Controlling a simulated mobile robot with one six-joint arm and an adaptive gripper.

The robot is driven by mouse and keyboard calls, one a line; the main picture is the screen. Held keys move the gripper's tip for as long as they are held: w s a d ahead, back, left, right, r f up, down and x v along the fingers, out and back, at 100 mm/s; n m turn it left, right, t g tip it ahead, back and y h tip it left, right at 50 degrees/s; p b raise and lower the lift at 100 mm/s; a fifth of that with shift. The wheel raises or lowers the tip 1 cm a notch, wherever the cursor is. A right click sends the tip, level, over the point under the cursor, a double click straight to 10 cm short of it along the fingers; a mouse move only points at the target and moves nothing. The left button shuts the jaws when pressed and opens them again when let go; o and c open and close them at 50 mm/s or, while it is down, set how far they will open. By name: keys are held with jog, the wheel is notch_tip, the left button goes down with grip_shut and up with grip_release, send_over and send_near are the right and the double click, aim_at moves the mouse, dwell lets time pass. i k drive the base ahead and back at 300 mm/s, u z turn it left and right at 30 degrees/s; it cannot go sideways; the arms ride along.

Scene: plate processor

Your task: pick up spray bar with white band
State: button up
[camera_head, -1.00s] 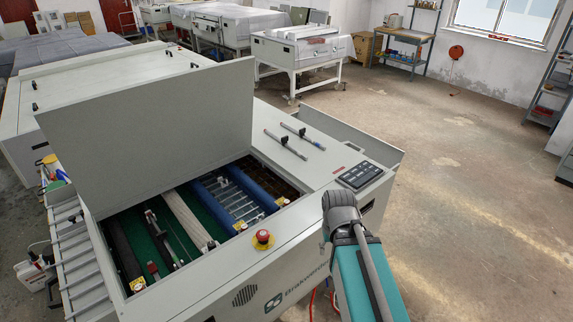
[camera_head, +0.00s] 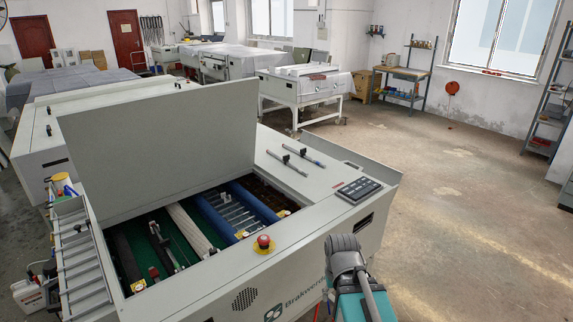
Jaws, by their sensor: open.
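Another slim bar (camera_head: 163,245) sits inside the open bay among the rollers. My arm stands at the lower right, in front of the machine, with a grey joint and a teal link. My gripper is not in view.
The raised lid (camera_head: 160,145) stands upright behind the open bay with blue rollers (camera_head: 255,204). A red emergency knob (camera_head: 263,242) and control panel (camera_head: 358,189) are on the deck's near side. The floor at right (camera_head: 470,230) is clear. Shelves (camera_head: 545,110) stand at far right.

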aim_at(285, 159)
jog(key=k, duration=1.3)
jog(key=z, duration=0.3)
jog(key=i, duration=0.45)
jog(key=z, duration=0.5)
jog(key=i, duration=1.45)
jog(key=u, duration=0.9)
